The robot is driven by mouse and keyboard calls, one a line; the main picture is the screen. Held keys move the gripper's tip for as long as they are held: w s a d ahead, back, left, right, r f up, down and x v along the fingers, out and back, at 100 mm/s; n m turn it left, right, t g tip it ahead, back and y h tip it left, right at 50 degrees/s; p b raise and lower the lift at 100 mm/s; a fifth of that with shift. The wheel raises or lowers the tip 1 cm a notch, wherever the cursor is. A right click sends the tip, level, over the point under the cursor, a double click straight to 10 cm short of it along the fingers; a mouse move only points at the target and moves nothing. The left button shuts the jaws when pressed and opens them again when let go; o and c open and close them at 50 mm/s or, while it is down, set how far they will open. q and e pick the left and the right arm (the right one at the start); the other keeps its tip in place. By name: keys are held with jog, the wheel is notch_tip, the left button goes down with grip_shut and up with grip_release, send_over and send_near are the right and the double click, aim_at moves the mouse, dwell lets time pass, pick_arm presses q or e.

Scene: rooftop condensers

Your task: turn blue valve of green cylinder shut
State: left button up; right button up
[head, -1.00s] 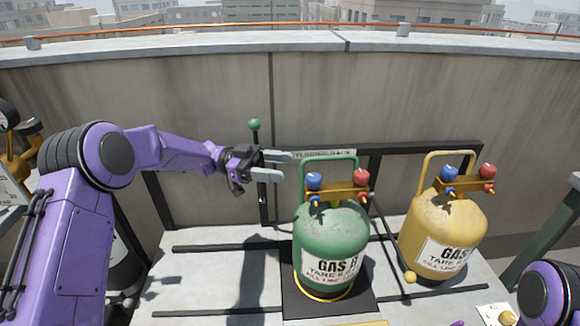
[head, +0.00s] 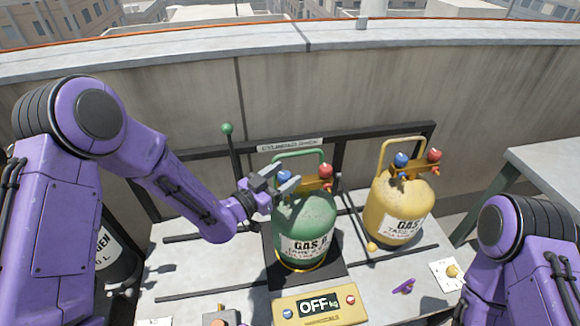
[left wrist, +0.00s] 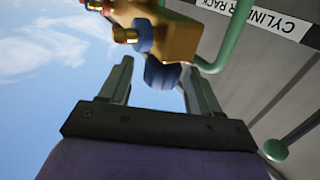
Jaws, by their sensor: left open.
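The green cylinder (head: 305,222) stands upright on a dark plate, with a brass manifold on top carrying a blue valve (head: 284,176) and a red valve (head: 325,170). My left gripper (head: 285,180) is open at the blue valve, its fingers partly covering it. In the left wrist view the open fingers (left wrist: 160,74) point at a blue knob (left wrist: 163,76), which sits between the fingertips. Whether they touch it I cannot tell. Another blue part (left wrist: 143,36) shows on the manifold (left wrist: 180,32). My right gripper is out of view.
A yellow cylinder (head: 399,208) with its own blue and red valves stands to the right. A yellow scale display (head: 320,306) reading OFF lies in front. A green-knobbed lever (head: 228,130) rises behind my left arm. A black rack (head: 340,150) runs behind the cylinders.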

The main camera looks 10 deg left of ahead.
pick_arm(q)
jog(key=shift+x, duration=1.3)
jog(key=c, duration=1)
jog(key=shift+h, duration=0.3)
jog(key=m+g+h+b, duration=0.1)
jog(key=m+g+h, duration=0.1)
jog(key=m+g+h+b, duration=0.1)
jog(key=m+g+h, duration=0.1)
jog(key=shift+s+d+f+b, duration=0.15)
jog(key=shift+b, duration=0.25)
jog(key=m+g+h+b, duration=0.1)
jog(key=g, duration=0.1)
jog(key=m+g+h+b, duration=0.1)
jog(key=m+g, duration=0.1)
jog(key=shift+s+d+g, duration=0.15)
jog(key=shift+s+g, duration=0.1)
jog(key=shift+g, duration=0.05)
jog(key=shift+s+m+g+h+b, duration=0.15)
jog(key=shift+m+g+h+b, duration=0.6)
jog(key=shift+m+g, duration=0.6)
jog(key=shift+d+r+g, duration=0.1)
jog(key=shift+r+g, duration=0.1)
jog(key=shift+g, duration=0.25)
